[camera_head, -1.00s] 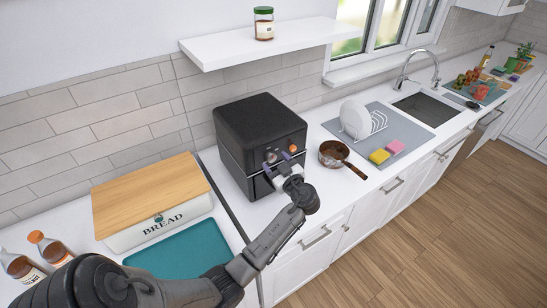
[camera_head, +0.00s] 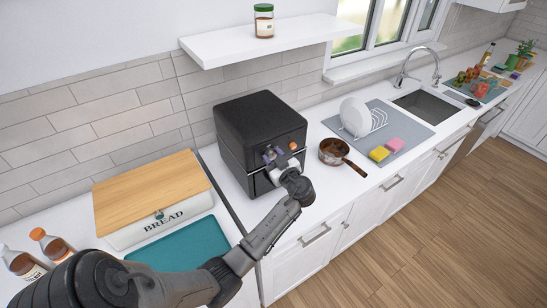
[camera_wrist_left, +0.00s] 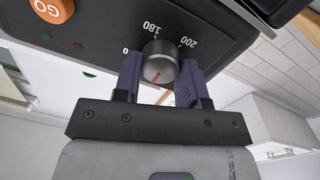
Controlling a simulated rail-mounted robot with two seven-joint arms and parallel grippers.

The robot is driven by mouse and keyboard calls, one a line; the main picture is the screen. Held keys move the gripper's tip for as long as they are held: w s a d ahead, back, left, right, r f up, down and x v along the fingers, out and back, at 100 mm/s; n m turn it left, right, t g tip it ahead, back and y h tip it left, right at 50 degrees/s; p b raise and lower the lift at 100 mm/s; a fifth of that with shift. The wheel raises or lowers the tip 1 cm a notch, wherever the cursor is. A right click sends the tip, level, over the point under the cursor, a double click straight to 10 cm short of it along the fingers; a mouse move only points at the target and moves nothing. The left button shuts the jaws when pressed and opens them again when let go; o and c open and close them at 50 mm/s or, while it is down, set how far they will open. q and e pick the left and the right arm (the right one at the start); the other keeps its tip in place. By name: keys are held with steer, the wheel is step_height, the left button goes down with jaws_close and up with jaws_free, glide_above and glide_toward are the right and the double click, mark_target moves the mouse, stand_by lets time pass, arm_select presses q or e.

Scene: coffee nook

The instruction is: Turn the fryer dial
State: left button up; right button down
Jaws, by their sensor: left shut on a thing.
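The black fryer (camera_head: 255,130) stands on the white counter against the tiled wall. In the left wrist view its dial (camera_wrist_left: 160,62) is a dark round knob with a red mark, beside the printed numbers 0, 180 and 200. My left gripper (camera_wrist_left: 161,76) has its two purple-grey fingers on either side of the dial and is shut on it. In the head view my left gripper (camera_head: 273,156) is at the fryer's front, and its fingers partly hide the dial. An orange GO button (camera_wrist_left: 53,9) is beside the dial. My right gripper is not in view.
A brown pan (camera_head: 333,152) stands just right of the fryer. A bread box (camera_head: 160,228) and a teal board (camera_head: 185,247) are to its left. A white shelf (camera_head: 260,43) with a jar hangs above. A dish rack is farther right.

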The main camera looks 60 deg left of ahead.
arm_select(q)
steer(key=shift+c, duration=1)
